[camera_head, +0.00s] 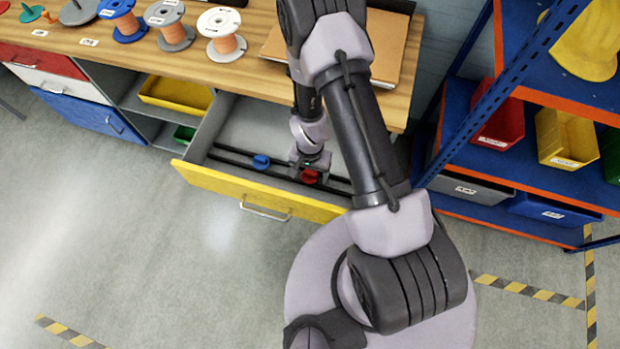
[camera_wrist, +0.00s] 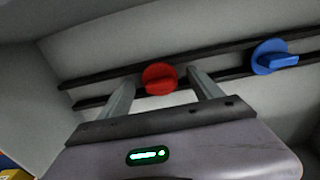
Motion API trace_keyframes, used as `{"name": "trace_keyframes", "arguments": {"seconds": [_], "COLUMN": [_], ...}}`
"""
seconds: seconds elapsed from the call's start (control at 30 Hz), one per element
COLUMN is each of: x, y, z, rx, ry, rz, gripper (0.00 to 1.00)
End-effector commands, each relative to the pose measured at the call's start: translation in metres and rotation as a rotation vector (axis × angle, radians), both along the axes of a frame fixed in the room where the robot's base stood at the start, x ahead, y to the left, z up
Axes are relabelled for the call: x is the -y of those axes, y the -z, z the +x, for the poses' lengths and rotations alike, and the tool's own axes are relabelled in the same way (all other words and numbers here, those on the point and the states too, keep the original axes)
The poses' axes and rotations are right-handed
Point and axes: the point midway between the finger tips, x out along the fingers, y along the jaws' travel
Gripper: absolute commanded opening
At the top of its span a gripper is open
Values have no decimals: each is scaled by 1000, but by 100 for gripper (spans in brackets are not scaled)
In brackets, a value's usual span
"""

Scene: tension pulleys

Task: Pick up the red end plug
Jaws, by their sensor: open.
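The red end plug (camera_head: 310,176) is in the open yellow-fronted drawer (camera_head: 262,193), at the dark rails that run along it. In the wrist view the red plug (camera_wrist: 159,78) shows as a round red piece with a raised grip. My gripper (camera_wrist: 163,85) is open, with one finger on each side of the red plug in the picture. I cannot tell whether the fingers touch it. In the head view my gripper (camera_head: 310,164) reaches down into the drawer, right by the plug and partly over it.
A blue plug (camera_head: 261,161) sits on the rails to the left; it also shows in the wrist view (camera_wrist: 274,57). The drawer walls surround my gripper. Spools (camera_head: 222,34) stand on the workbench (camera_head: 252,71). A blue shelf (camera_head: 460,105) with bins is at the right.

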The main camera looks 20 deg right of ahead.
Motion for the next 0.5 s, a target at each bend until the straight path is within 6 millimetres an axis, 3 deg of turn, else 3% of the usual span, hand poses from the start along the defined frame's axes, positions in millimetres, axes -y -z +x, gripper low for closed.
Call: {"name": "trace_keyframes", "arguments": {"seconds": [0.07,0.4,0.5], "x": [0,0,0], "y": [-3,-3,-3], "z": [0,0,0], "rx": [0,0,0], "ry": [0,0,0], "rz": [0,0,0], "gripper": [75,10,10]}}
